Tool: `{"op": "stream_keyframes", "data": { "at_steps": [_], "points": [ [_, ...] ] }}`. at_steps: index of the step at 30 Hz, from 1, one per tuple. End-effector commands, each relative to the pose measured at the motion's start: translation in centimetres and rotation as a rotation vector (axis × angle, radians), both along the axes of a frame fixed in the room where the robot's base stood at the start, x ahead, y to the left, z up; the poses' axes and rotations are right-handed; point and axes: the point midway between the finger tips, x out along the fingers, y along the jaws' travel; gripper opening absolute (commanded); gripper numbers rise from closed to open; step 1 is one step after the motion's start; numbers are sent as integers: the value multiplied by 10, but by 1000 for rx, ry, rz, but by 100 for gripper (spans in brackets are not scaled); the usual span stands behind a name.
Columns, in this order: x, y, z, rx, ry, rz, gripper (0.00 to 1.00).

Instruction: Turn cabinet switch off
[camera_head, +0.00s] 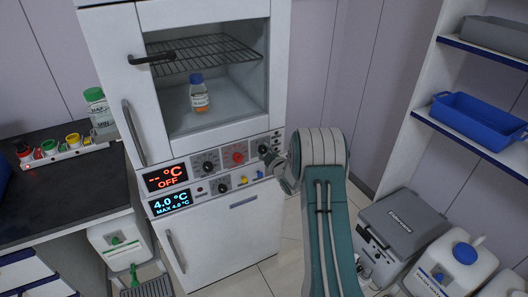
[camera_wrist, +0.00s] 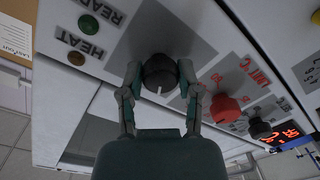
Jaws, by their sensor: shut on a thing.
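The white cabinet (camera_head: 215,215) has a control panel under its glass-fronted chamber. In the wrist view, my gripper (camera_wrist: 159,78) has one finger on each side of a round black switch knob (camera_wrist: 159,70) and is shut on it. A white mark shows on the knob's edge facing the gripper's palm. In the head view, my gripper (camera_head: 277,163) is at the panel's right end, at the black knob (camera_head: 264,149). The upper display (camera_head: 166,178) reads "-- °C OFF" in red. The lower display (camera_head: 171,202) reads 4.0 °C in blue.
A red knob (camera_wrist: 226,107) and another black knob (camera_wrist: 260,129) sit beside the held knob. Lamps labelled HEAT (camera_wrist: 76,58) and READY (camera_wrist: 89,25) are on the other side. A dark counter (camera_head: 65,195) stands left; shelves (camera_head: 470,130) and grey equipment (camera_head: 402,225) stand right.

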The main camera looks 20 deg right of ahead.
Motion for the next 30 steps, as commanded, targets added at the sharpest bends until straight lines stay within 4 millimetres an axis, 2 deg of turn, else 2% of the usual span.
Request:
{"op": "stream_keyframes", "data": {
  "at_steps": [17, 18, 20, 30],
  "points": [
    [1, 2, 0, -37, 0, 5, 0],
    [1, 3, 0, -37, 0, 5, 53],
    [1, 3, 0, -37, 0, 5, 78],
    [0, 1, 0, -35, -1, 2, 78]
  ]
}}
